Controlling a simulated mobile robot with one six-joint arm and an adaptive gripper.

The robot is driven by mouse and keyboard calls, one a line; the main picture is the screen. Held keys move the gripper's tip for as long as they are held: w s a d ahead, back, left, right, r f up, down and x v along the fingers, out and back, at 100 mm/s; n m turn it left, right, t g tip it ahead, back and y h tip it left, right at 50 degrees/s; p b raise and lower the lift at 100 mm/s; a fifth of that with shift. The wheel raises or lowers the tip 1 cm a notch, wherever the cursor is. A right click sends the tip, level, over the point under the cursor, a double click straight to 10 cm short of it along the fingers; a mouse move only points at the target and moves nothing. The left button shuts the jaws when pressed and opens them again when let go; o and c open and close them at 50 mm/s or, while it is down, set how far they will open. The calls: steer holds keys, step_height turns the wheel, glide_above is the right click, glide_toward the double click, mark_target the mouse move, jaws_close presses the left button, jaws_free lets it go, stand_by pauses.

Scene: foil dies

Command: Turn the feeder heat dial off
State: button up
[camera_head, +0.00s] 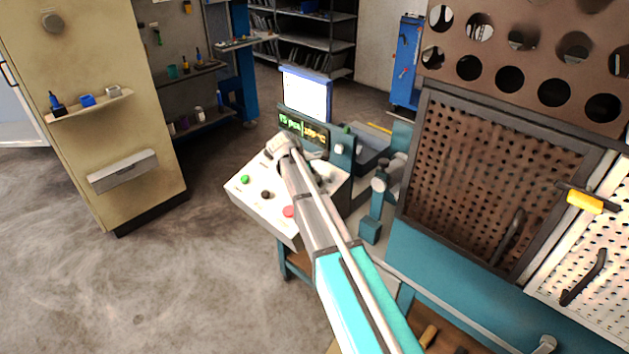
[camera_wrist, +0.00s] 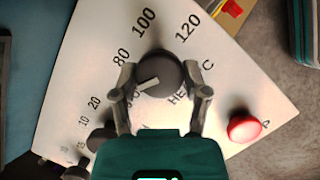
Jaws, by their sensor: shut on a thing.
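The heat dial (camera_wrist: 163,66) is a round dark knob with a white pointer line, on a white panel (camera_wrist: 80,70) printed with 80, 100, 120 and a C. The pointer aims to the lower left, below the 80, at a mark partly hidden by my gripper. My gripper (camera_wrist: 160,78) has one finger on each side of the dial and is shut on it. In the head view my gripper (camera_head: 281,146) is at the upper part of the sloped control panel (camera_head: 247,199); the dial cannot be made out there.
In the wrist view a red button (camera_wrist: 244,127) is right of the dial and a smaller dark knob (camera_wrist: 100,138) is lower left. The head view shows a green button (camera_head: 245,180), a lit readout (camera_head: 302,129) and a screen (camera_head: 305,95) behind the panel. A perforated board (camera_head: 490,170) stands to the right.

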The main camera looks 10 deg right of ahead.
steer(key=n+t, duration=0.1)
steer(key=n, duration=0.4)
steer(key=shift+s+t, duration=0.1)
steer(key=shift+t, duration=0.3)
steer(key=shift+n, duration=0.4)
steer(key=o, duration=1.1)
steer(key=shift+m, duration=0.4)
